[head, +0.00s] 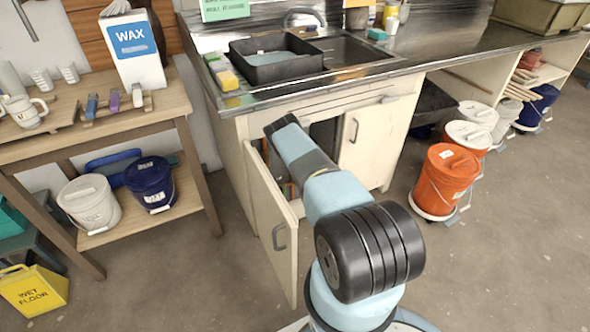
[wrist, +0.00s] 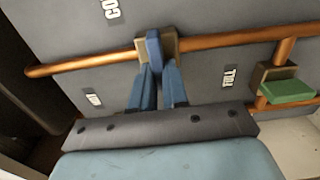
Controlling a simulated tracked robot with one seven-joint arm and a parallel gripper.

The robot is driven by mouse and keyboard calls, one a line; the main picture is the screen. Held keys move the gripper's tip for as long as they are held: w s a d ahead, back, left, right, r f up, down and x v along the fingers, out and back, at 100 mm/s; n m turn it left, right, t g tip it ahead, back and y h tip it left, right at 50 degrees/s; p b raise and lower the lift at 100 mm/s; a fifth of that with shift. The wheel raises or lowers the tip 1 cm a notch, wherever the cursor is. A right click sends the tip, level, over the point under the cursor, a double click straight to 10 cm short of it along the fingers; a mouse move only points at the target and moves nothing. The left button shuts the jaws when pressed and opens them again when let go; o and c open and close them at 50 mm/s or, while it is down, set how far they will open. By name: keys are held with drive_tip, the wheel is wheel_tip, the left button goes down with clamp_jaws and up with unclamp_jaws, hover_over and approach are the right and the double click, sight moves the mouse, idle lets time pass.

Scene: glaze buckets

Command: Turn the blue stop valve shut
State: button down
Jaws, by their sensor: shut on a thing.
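In the wrist view, the blue stop valve (wrist: 153,46) sits on a horizontal copper pipe (wrist: 85,64). Its blue handle stands across the line of the pipe in this view, over a brass-coloured body. My gripper (wrist: 156,75) has its two blue fingers closed in on the lower end of this handle. The fingers partly hide that end. In the head view, my arm reaches into the open cabinet (head: 268,215) under the sink, and the gripper and the valve are hidden there.
A valve with a green handle (wrist: 287,90) sits to the right on a copper branch pipe. The grey back panel (wrist: 205,62) carries small labels. The left cabinet door (head: 270,222) stands open beside my arm. Orange buckets (head: 443,182) stand to the right on the floor.

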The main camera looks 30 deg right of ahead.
drive_tip(key=shift+s+a+f, duration=0.1)
drive_tip(key=shift+a+f, duration=0.15)
drive_tip(key=c, duration=1.4)
unclamp_jaws()
drive_tip(key=shift+o, duration=1.3)
drive_tip(key=shift+d+r, duration=0.1)
drive_tip(key=shift+d, duration=0.05)
drive_tip(key=s, duration=1.3)
drive_tip(key=shift+s, duration=0.35)
